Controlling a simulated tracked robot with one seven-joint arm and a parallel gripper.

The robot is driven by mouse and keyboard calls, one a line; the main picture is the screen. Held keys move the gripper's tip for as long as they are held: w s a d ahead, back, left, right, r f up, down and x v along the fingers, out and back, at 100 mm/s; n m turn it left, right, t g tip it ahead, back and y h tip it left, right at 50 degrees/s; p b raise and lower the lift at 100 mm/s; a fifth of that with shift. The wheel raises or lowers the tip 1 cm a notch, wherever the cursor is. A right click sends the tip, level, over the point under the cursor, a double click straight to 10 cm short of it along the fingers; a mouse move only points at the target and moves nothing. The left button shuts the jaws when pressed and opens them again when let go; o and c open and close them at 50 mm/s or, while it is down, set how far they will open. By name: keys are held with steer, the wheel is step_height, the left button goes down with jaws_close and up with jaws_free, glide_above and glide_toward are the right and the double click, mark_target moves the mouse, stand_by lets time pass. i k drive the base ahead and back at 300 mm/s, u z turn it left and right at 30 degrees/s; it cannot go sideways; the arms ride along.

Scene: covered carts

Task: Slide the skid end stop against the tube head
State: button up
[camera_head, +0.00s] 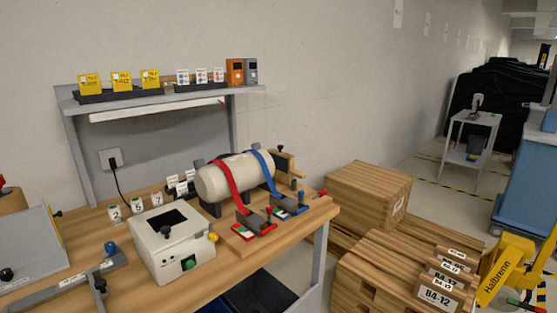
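The tube (247,175) is a cream cylinder lying on its side on a wooden skid (290,226) at the right end of the bench. A red strap (226,184) and a blue strap (264,170) run over it, down to ratchet buckles at the front. The skid end stop (287,164) appears to be the upright wooden block with a dark knob beyond the tube's right end. The tube head at that end is mostly hidden, and I cannot tell whether block and tube touch. My gripper is not seen in this view.
A cream box with a dark screen (172,243) stands left of the skid. Several white numbered cups (137,206) stand behind it. A shelf (170,98) with cards hangs above the bench. Wooden crates (368,196) stand right of the bench. Open floor shows farther right.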

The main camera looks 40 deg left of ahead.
mark_target(284, 173)
steer(key=u, duration=1.6)
steer(key=k, duration=0.9)
steer(key=u, duration=0.05)
steer(key=i, duration=0.9)
steer(key=z, duration=0.05)
